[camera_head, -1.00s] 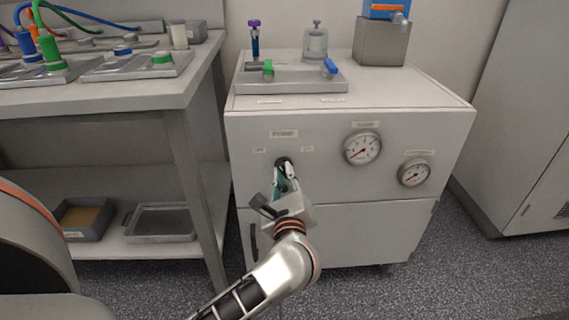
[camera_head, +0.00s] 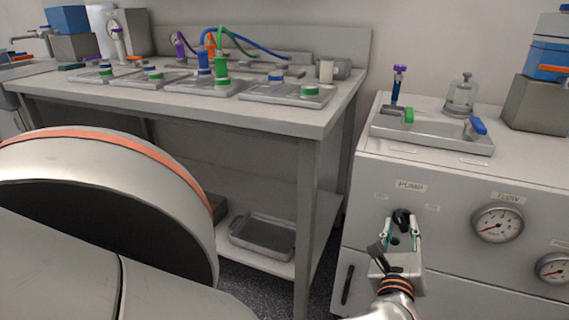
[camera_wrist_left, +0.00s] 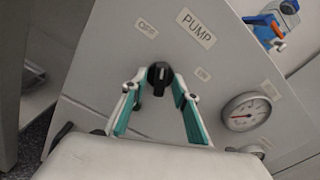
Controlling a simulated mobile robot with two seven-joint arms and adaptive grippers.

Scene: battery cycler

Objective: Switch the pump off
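The pump knob (camera_head: 402,217) is a black rotary knob on the front panel of the white cabinet, below the PUMP label (camera_head: 410,185). In the wrist view the knob (camera_wrist_left: 158,76) has a pale mark, and its grip lies roughly toward the OFF label (camera_wrist_left: 147,28); the ON label (camera_wrist_left: 203,74) is at its right. My left gripper (camera_head: 402,232) is open in front of the panel. In the wrist view its green-padded fingers (camera_wrist_left: 158,98) stand apart on either side of the knob, with gaps, not visibly touching it. My right gripper is not in view.
A flow gauge (camera_head: 497,224) and a second gauge (camera_head: 556,269) sit right of the knob. A valve block (camera_head: 430,135) with green and blue handles is on the cabinet top. A workbench (camera_head: 300,120) with hoses stands at left, a tray (camera_head: 263,236) on its shelf.

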